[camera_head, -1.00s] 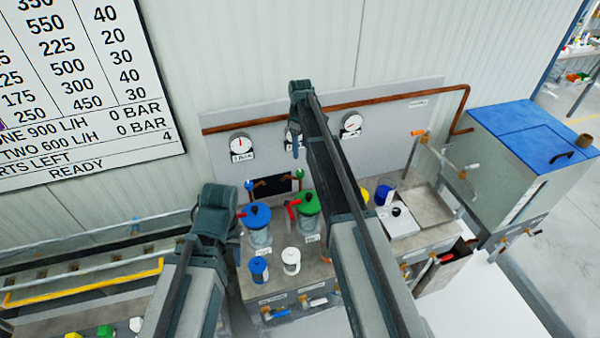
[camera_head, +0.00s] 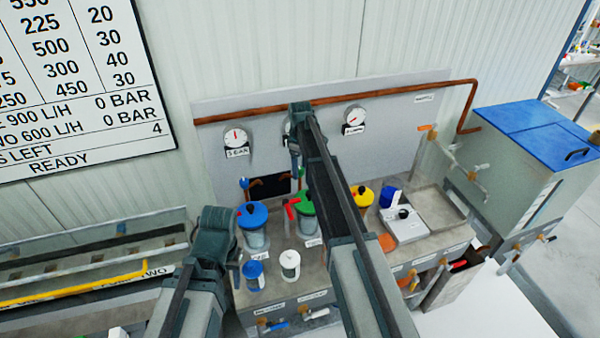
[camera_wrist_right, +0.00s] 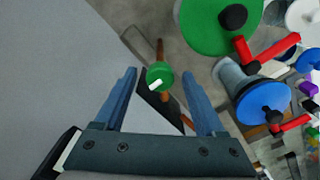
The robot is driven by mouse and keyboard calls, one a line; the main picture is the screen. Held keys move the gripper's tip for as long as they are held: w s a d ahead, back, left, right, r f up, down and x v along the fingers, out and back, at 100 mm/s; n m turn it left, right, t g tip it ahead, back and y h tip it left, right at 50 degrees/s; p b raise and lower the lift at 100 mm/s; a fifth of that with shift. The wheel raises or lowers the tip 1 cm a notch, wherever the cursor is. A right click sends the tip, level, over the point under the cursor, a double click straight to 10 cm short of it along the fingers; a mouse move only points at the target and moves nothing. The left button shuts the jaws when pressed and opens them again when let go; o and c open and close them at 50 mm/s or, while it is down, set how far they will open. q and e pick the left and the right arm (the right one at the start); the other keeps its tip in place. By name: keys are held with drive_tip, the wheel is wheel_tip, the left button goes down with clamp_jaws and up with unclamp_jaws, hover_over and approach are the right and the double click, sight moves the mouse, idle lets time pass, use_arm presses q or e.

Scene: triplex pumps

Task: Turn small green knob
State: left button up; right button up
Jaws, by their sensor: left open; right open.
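The small green knob (camera_wrist_right: 160,76) with a white pointer sits on a copper pipe in the right wrist view. My right gripper (camera_wrist_right: 159,74) is open, with one blue-grey finger on each side of the knob in that view; I cannot tell whether they touch it. In the head view my right gripper (camera_head: 294,160) hangs in front of the grey panel, and the small green knob is not clear there. My left gripper (camera_head: 234,276) is low at the left, beside the bench; its fingers are hardly visible.
Large blue-lidded (camera_head: 252,214) and green-lidded (camera_head: 304,203) vessels with red handles stand on the bench beneath. A small blue knob (camera_head: 244,183) is left of the dark opening (camera_head: 270,187). Gauges (camera_head: 235,137) and a copper pipe (camera_head: 400,94) are on the panel.

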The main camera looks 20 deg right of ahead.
clamp_jaws()
idle(0.3)
drive_tip(key=shift+m, duration=0.3)
drive_tip(key=m, duration=0.7)
drive_tip(key=shift+m, duration=0.3)
drive_tip(key=m, duration=0.4)
drive_tip(key=shift+m, duration=2.2)
